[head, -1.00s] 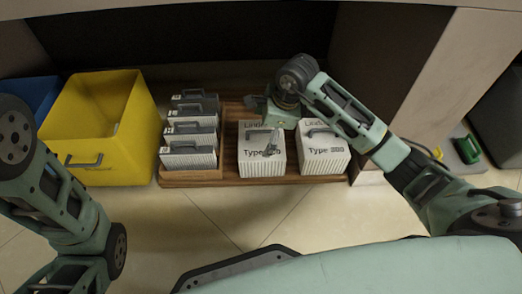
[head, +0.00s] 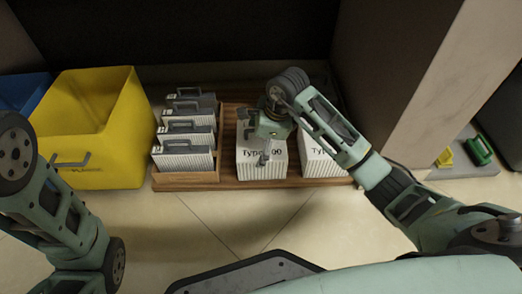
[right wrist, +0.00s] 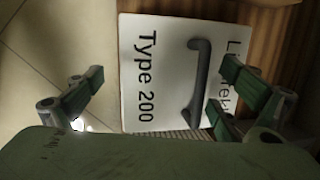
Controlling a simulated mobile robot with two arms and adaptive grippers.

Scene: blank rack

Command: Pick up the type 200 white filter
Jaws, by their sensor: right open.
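The type 200 white filter (head: 262,172) is a white box with a ribbed front on the wooden rack. My right gripper (head: 264,155) is above it in the head view and hides part of its top. In the right wrist view the filter's white top (right wrist: 150,50) reads "Type 200" and has a dark grey handle (right wrist: 203,75). My right gripper's fingers (right wrist: 162,72) are open and spread wide, with the handle between them, nearer the right finger. I see no contact with the handle. My left arm shows at the left, but its gripper is out of view.
A second white filter (head: 318,165) stands close to the right, partly behind my right arm. Several thinner filters (head: 183,161) with grey handles stand in a wooden tray to the left. A yellow bin (head: 105,160) is farther left. A dark grey panel (head: 385,70) rises at the right.

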